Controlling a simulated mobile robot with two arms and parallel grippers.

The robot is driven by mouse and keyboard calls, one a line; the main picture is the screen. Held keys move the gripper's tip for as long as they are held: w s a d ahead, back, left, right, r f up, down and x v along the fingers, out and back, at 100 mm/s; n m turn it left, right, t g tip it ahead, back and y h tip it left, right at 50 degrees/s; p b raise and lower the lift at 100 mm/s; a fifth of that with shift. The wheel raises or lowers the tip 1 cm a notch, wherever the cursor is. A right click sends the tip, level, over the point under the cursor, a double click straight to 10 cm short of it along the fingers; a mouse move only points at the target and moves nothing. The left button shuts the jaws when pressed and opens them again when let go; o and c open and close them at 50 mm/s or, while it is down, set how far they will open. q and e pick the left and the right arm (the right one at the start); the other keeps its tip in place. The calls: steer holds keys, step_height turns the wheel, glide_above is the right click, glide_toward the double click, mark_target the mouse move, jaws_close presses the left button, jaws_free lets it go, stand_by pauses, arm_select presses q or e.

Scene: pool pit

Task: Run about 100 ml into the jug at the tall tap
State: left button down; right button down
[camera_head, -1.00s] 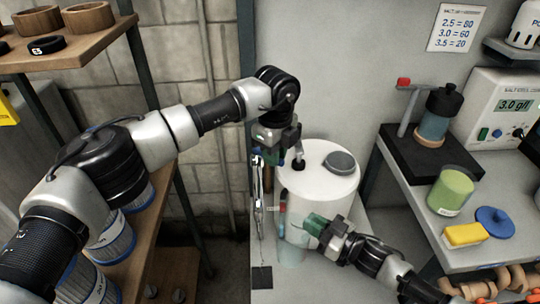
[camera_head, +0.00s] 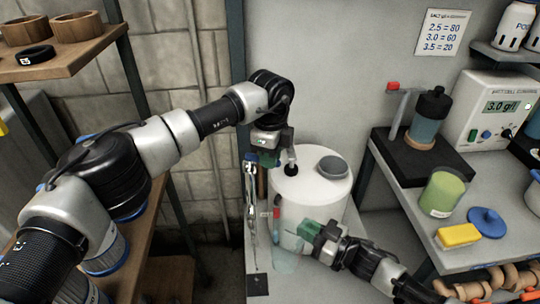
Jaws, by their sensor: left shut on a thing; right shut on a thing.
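The tall tap (camera_head: 250,196) is a slim chrome fixture left of the white drum. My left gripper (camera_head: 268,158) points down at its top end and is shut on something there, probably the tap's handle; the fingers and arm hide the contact. The jug (camera_head: 286,258) is clear and faint, standing low in front of the drum, just right of the tap's lower end. My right gripper (camera_head: 309,230) is shut on the jug from the right, with green finger pads. I cannot tell the jug's water level or whether water is running.
The white drum (camera_head: 311,205) with a grey cap (camera_head: 333,167) stands close behind both grippers. To the right, a grey bench (camera_head: 400,185) bears a green cup (camera_head: 441,193), a yellow sponge (camera_head: 458,236), a blue lid (camera_head: 487,222) and a meter (camera_head: 495,118) reading 3.0. Wooden shelves (camera_head: 75,62) stand at left.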

arm_select(q)
steer(key=c, duration=1.1)
jaws_free()
step_height(320, 180, up, 12)
